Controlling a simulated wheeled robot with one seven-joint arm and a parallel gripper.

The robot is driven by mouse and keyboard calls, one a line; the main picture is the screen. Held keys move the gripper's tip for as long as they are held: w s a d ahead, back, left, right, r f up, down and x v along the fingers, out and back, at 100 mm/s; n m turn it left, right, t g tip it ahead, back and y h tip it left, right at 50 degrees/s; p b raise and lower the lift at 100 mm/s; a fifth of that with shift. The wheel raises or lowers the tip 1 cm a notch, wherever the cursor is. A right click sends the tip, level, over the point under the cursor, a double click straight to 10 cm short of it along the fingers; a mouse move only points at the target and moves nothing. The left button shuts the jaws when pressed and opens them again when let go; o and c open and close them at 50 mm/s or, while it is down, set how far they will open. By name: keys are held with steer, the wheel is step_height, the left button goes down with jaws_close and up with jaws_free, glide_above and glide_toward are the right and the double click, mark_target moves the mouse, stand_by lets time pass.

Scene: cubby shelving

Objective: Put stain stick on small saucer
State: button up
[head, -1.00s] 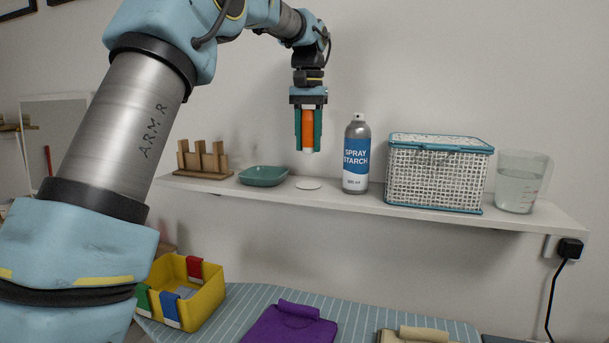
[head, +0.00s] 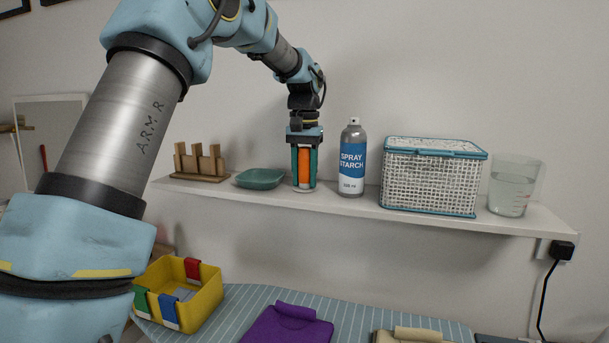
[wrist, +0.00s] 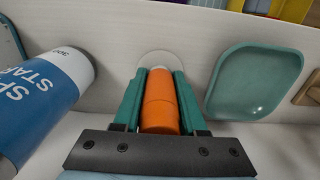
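The stain stick (head: 304,167) is an orange cylinder, held upright between the green fingers of my gripper (head: 304,182). It also shows in the wrist view (wrist: 160,104), with my gripper (wrist: 158,98) shut on its sides. The small saucer (wrist: 155,58) is a white disc on the shelf, seen just past the stick's lower end in the wrist view. In the head view the saucer is mostly hidden behind the fingertips. The stick's lower end is at or just above the saucer; I cannot tell whether they touch.
A green dish (head: 260,179) stands close on the left, and a spray starch can (head: 352,165) close on the right. Further right are a white woven basket (head: 430,180) and a measuring jug (head: 512,188). A wooden rack (head: 200,165) stands at the shelf's left end.

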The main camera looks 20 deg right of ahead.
mark_target(305, 148)
steer(key=o, duration=0.5)
steer(key=shift+c, duration=0.2)
step_height(305, 148, up, 12)
steer(key=shift+r+b, duration=0.15)
steer(key=shift+b, duration=0.8)
